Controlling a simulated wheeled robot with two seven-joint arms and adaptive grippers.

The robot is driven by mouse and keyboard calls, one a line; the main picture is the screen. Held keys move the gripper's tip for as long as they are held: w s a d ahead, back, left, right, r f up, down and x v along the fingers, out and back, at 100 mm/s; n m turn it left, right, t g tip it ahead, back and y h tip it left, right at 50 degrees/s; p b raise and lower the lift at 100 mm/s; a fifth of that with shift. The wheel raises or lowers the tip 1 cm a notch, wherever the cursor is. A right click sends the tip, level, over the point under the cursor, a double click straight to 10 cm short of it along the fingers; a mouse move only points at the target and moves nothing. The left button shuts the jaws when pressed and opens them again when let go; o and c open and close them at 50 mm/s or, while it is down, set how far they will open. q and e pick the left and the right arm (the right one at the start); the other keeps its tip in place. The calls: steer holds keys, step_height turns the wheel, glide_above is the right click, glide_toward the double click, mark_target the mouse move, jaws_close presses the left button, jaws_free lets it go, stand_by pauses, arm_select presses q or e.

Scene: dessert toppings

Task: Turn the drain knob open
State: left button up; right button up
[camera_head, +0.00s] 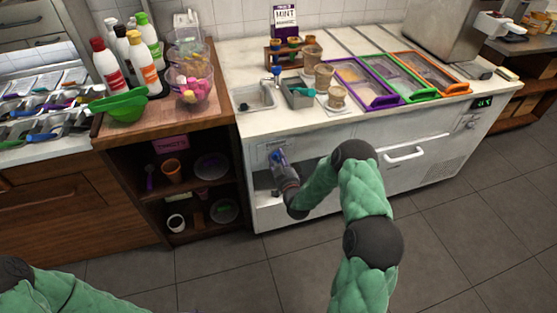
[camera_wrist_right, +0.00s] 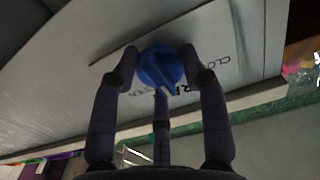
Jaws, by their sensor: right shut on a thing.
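The drain knob is a round blue knob (camera_wrist_right: 161,67) with a raised bar across its face. It sits on a light label plate (camera_wrist_right: 222,45) with dark lettering, partly covered by my fingers. My right gripper (camera_wrist_right: 163,72) is shut on the knob, with a dark finger on either side of it. In the head view the right gripper (camera_head: 280,165) is at the left part of the white counter's front panel, and a bit of blue shows there. My left gripper is out of view; only part of my left arm shows at the bottom left.
The white counter (camera_head: 345,122) holds a small sink (camera_head: 253,99), a grey tub (camera_head: 298,93), cups and colored-frame lids. A white bar handle (camera_head: 404,154) sticks out to the right of my right arm. Open wooden shelves (camera_head: 150,207) stand to the left. The floor in front is clear.

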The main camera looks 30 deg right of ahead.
steer(key=m, duration=0.5)
steer(key=shift+s+f+m, duration=0.1)
steer(key=shift+f+m, duration=0.15)
steer(key=shift+m, duration=0.05)
steer(key=shift+a+m, duration=0.15)
steer(key=shift+m, duration=1.95)
steer(key=shift+f, duration=0.1)
steer(key=o, duration=1.1)
steer(key=shift+o, duration=0.2)
steer(key=shift+r, duration=0.2)
steer(key=v, duration=1.2)
steer(key=shift+f, duration=0.1)
